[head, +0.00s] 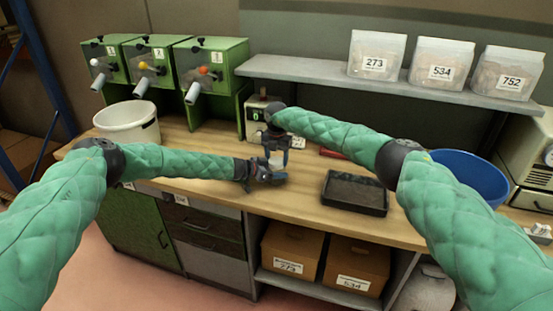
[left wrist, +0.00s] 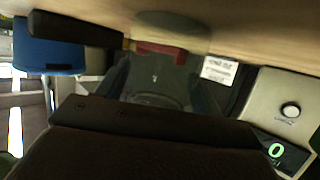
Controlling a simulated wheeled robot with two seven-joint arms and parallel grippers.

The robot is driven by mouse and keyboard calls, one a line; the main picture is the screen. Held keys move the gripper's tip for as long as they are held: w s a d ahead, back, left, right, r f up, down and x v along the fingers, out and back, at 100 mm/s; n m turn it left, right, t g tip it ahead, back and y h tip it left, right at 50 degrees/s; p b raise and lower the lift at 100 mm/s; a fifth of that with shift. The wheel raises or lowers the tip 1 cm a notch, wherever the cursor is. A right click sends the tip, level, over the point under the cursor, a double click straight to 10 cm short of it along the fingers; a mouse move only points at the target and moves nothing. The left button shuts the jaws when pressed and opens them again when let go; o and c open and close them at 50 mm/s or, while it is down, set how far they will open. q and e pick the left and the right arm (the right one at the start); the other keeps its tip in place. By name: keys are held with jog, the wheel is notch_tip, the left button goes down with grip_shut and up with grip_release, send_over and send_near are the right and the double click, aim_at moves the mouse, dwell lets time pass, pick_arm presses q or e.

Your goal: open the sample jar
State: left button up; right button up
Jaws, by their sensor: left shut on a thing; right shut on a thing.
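The small sample jar (head: 276,160) shows as a pale body between my two grippers above the front part of the workbench, largely covered by them. My left gripper (head: 274,174) comes in from the left and is shut around the jar low down. My right gripper (head: 275,146) points down from above and is shut at the jar's top, where the lid is. The lid itself is hidden by the fingers, so I cannot tell whether it is apart from the body. In the left wrist view dark gripper parts fill the middle and I cannot make out the jar.
A black tray (head: 355,192) and a blue bowl (head: 470,177) are to the right on the workbench (head: 205,195). A white bucket (head: 127,122) stands left. Green dispensers (head: 210,62) stand behind. A scale (head: 256,118) stands just behind the grippers; its display shows in the left wrist view (left wrist: 276,150).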

jog(key=o, duration=1.1)
